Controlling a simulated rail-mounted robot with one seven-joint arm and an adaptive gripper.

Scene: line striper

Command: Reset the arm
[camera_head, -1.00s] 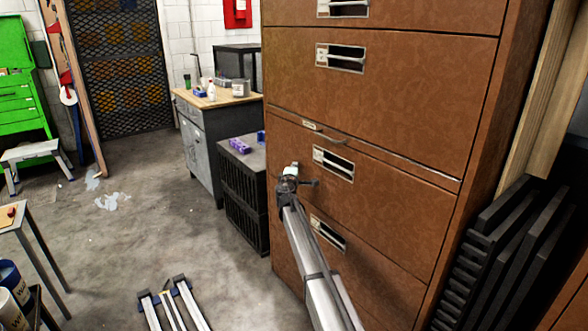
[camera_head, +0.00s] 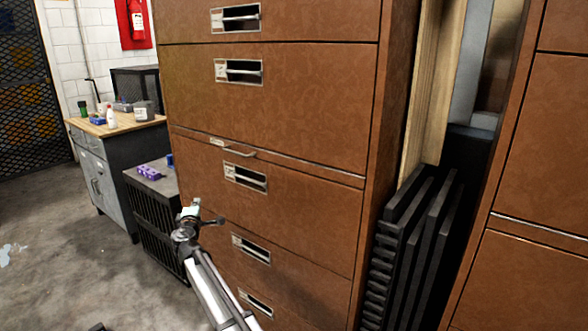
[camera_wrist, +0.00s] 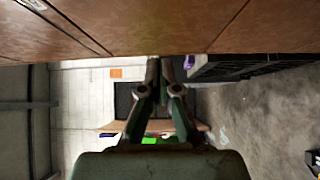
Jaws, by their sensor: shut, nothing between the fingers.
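In the wrist view my gripper (camera_wrist: 160,75) points away from the camera, its two dark fingers together and empty. That view is rolled sideways, with the floor at its right. In the head view my silver arm rises from the bottom, and its end stands in front of the brown drawer cabinet (camera_head: 285,115), left of the lower drawers. The fingers are too small to make out there. The cabinet face also runs along the top of the wrist view (camera_wrist: 150,25), close beside the gripper. I cannot tell the exact gap.
A black crate (camera_head: 158,225) with purple items (camera_head: 150,172) on top stands left of the cabinet. Behind it is a grey workbench (camera_head: 105,180). Black slatted panels (camera_head: 410,250) lean at the cabinet's right, before a second brown cabinet (camera_head: 545,150). Grey floor (camera_head: 60,270) is open at left.

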